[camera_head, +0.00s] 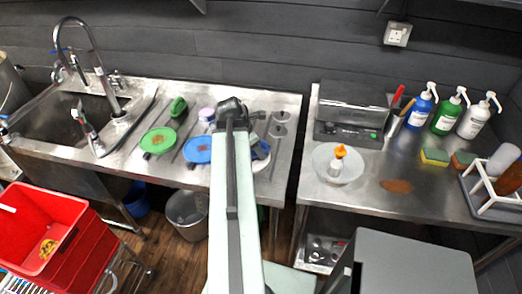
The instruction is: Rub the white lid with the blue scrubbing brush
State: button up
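A white lid (262,164) lies on the steel counter just right of my arm, which hides its left part. A dark blue shape shows at its upper edge; I cannot tell whether it is the blue scrubbing brush. A blue lid (195,150) with a brown stain lies left of my arm. A green lid (158,146) lies farther left.
A sink (70,120) is at the left. A gap separates this counter from the right-hand table (440,190), which holds a bowl (325,170) and several bottles. A red crate (40,235) is front left.

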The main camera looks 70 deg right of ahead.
jog(key=shift+w+a, duration=0.15)
jog(key=shift+w, duration=2.85)
notch_tip(320, 180, up, 6)
jog(key=p, duration=0.6)
jog(key=shift+s+r, duration=0.1)
notch_tip(320, 180, up, 3)
jog(key=p, duration=0.3)
